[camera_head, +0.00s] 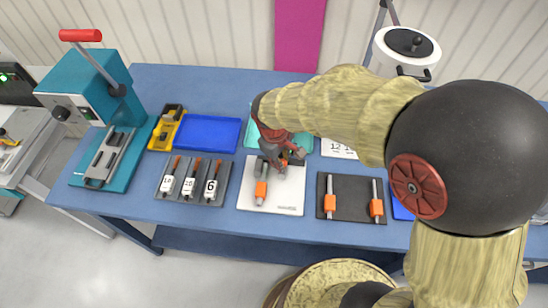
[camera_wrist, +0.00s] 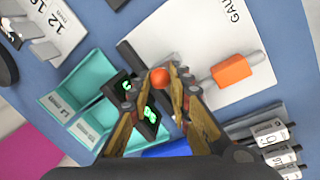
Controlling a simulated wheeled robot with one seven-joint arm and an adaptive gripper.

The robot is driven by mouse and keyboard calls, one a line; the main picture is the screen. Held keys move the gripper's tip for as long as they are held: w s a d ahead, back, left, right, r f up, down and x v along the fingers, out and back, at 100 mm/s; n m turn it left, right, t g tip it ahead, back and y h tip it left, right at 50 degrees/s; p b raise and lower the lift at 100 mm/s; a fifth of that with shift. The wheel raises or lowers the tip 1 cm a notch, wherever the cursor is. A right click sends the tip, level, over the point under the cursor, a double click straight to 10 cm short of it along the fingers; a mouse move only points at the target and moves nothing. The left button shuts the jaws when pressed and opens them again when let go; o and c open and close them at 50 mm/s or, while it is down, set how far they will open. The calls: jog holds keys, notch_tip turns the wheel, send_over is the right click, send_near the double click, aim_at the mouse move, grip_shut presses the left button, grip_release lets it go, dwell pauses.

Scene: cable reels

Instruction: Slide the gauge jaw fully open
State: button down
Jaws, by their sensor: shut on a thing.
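The white gauge board (camera_head: 285,195) lies flat on the blue bench. It also shows in the wrist view (camera_wrist: 185,38), with part of its lettering. It carries a dark bar, a dark readout with green digits (camera_wrist: 148,113), and a silver rod with an orange block (camera_wrist: 232,71); the block also shows in the head view (camera_head: 261,190). My gripper (camera_wrist: 168,82) is at the board's far edge, its fingertips closed around a round orange knob (camera_wrist: 160,76). The fingers partly cover the readout, and its value is unclear. The jaw opening cannot be made out.
A teal tray (camera_wrist: 77,80) is just behind the board. Left are a grey rack (camera_head: 190,199) of labelled tools, a blue tray (camera_head: 208,133) and a teal lever press (camera_head: 92,88). A dark board (camera_head: 351,213) with orange-handled rods lies right. Bare bench shows in front.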

jog(key=shift+d, duration=0.15)
jog(key=c, duration=1.6)
grip_release()
jog(key=r, duration=0.4)
jog(key=s+a+r, duration=0.1)
jog(key=r, duration=0.6)
jog(key=shift+s+a+r, duration=0.25)
jog(key=shift+s+r, duration=0.1)
jog(key=shift+r, duration=0.05)
